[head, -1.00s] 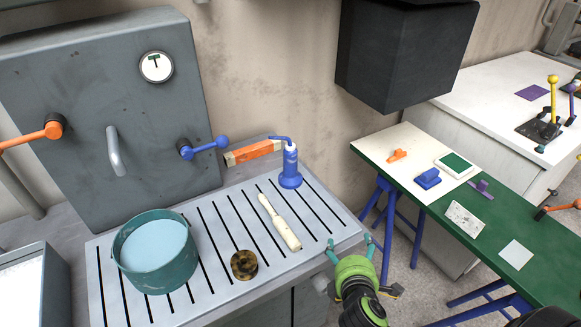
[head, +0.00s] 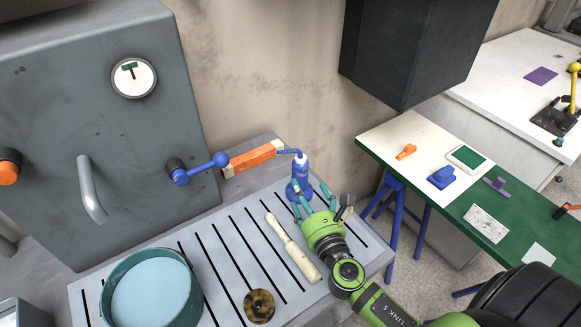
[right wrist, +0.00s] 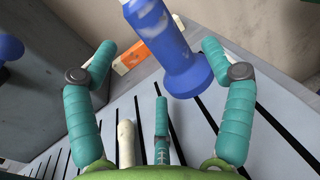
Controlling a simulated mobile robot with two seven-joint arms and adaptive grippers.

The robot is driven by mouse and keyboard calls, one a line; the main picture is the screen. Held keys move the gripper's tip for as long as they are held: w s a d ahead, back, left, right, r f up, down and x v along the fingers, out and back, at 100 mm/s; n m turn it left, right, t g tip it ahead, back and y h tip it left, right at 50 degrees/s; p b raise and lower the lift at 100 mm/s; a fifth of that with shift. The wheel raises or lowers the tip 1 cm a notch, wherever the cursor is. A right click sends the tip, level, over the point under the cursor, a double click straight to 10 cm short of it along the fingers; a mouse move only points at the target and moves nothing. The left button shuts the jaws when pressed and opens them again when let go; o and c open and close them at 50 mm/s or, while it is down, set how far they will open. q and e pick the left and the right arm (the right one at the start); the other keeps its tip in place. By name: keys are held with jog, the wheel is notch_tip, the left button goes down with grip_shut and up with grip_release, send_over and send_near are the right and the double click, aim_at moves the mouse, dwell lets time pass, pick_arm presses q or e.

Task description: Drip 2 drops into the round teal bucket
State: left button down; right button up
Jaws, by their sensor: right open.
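The round teal bucket (head: 192,306), with pale blue liquid inside, stands at the front left of the slatted bench in the head view, its near side cut off by the frame. A blue bottle (head: 300,174) with a bent spout stands upright near the back of the bench. My right gripper (head: 312,200) is open, its teal fingers just in front of the bottle's base. In the right wrist view the bottle (right wrist: 172,48) is tilted in the picture, between and beyond the spread fingers (right wrist: 160,65). My left gripper is not in view.
A cream-handled tool (head: 292,247) and a round brown speckled piece (head: 259,306) lie on the slatted bench (head: 232,262). An orange block (head: 253,158) is behind, beside the bottle's spout. A grey panel (head: 90,130) with levers stands left. A dark box (head: 415,45) hangs above right.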

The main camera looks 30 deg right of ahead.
aim_at(299, 180)
jog(key=shift+w+r, duration=0.15)
jog(key=shift+w, duration=0.2)
jog(key=shift+w+d+r+p, duration=0.15)
jog(key=shift+w+p, duration=0.15)
jog(key=shift+w, duration=0.2)
jog(key=shift+w+r+p, duration=0.15)
jog(key=shift+w+p, duration=0.15)
jog(key=shift+w, duration=0.2)
jog(key=w, duration=0.2)
jog(key=shift+w+d+f, duration=0.15)
jog(key=shift+w, duration=0.2)
jog(key=shift+w+f, duration=0.1)
jog(key=shift+w, duration=0.25)
jog(key=c, duration=1.3)
jog(key=shift+c, duration=0.7)
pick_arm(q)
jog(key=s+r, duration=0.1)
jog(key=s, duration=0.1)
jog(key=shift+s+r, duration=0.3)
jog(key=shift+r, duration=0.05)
pick_arm(e)
jog(key=shift+r, duration=0.2)
